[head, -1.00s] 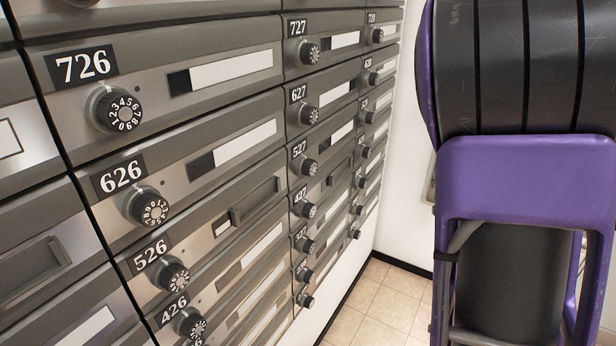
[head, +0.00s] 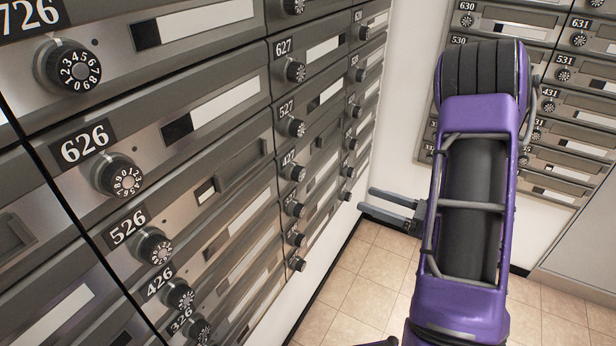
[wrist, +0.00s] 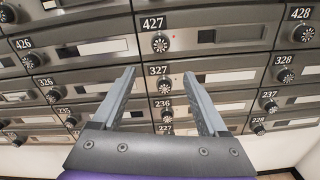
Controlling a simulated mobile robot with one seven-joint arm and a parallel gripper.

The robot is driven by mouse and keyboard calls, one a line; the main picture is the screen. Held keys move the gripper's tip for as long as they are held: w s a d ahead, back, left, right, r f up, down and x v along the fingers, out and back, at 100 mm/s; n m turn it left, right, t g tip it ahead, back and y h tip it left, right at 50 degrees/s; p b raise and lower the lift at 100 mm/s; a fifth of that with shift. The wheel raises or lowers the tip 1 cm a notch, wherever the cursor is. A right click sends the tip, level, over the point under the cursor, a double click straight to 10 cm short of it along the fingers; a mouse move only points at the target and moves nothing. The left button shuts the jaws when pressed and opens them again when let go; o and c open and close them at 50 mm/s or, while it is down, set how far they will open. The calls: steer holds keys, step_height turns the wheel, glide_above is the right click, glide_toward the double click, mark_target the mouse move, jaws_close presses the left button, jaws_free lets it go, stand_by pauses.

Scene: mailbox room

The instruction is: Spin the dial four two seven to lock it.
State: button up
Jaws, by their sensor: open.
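The dial of box 427 (head: 297,173) is a round black knob with white numerals on a grey metal door, in the second column of the left wall. I see no contact.
Neighbouring dials 527 (head: 297,128) and 426 (head: 180,297) jut from the same wall. More boxes (head: 563,75) cover the far wall at right. The tiled floor (head: 350,270) looks clear beneath my arm.

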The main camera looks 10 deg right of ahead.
mark_target(302, 176)
steer(key=p+x, duration=0.1)
steer(key=x, duration=1.5)
steer(key=shift+r+p, duration=0.1)
steer(key=shift+p, duration=0.3)
jaws_close()
